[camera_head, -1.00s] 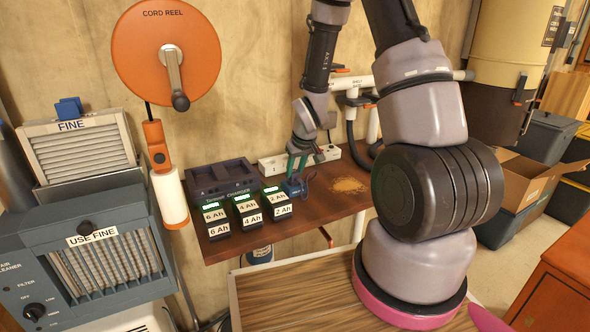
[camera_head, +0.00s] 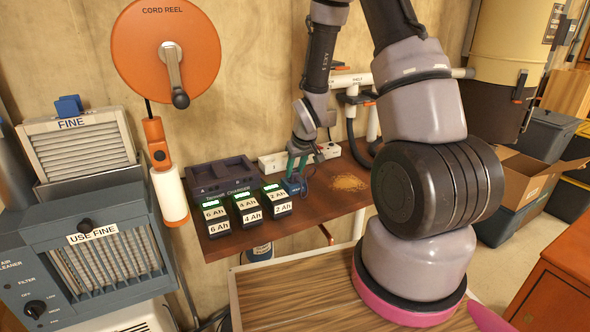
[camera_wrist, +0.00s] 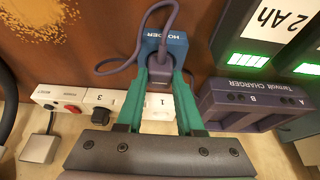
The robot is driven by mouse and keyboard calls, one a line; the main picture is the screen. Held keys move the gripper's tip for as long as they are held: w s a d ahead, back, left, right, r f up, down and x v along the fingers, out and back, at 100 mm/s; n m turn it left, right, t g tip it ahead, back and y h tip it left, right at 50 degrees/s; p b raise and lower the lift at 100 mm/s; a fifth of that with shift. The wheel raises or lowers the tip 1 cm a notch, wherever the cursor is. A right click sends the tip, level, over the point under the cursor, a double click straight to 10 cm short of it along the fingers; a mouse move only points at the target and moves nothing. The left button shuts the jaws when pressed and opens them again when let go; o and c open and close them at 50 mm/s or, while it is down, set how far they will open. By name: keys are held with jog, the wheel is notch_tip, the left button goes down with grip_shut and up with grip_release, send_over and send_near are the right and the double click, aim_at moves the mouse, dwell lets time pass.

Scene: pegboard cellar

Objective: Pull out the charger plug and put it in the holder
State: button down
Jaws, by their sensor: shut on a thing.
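The charger plug (camera_wrist: 163,56) is a grey-purple piece with a cord of the same colour that loops to the left in the wrist view. My gripper (camera_wrist: 161,66) has green fingers and is shut on the plug. The blue holder (camera_wrist: 176,43), with a partly covered label, is right at the fingertips. The plug overlaps it, but I cannot tell how deep it sits. In the head view my gripper (camera_head: 297,168) points down at the blue holder (camera_head: 292,187) on the brown shelf. The white power strip (camera_wrist: 102,98) lies along the wall behind my fingers.
A dark charger (camera_head: 222,178) and several labelled batteries (camera_head: 247,207) stand left of the holder on the shelf (camera_head: 330,207). A patch of sawdust (camera_head: 349,183) lies to the right. The cord reel (camera_head: 166,52) hangs at upper left.

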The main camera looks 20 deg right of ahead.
dwell(0.8)
grip_release()
jog(key=shift+r, duration=0.1)
jog(key=shift+r, duration=3.45)
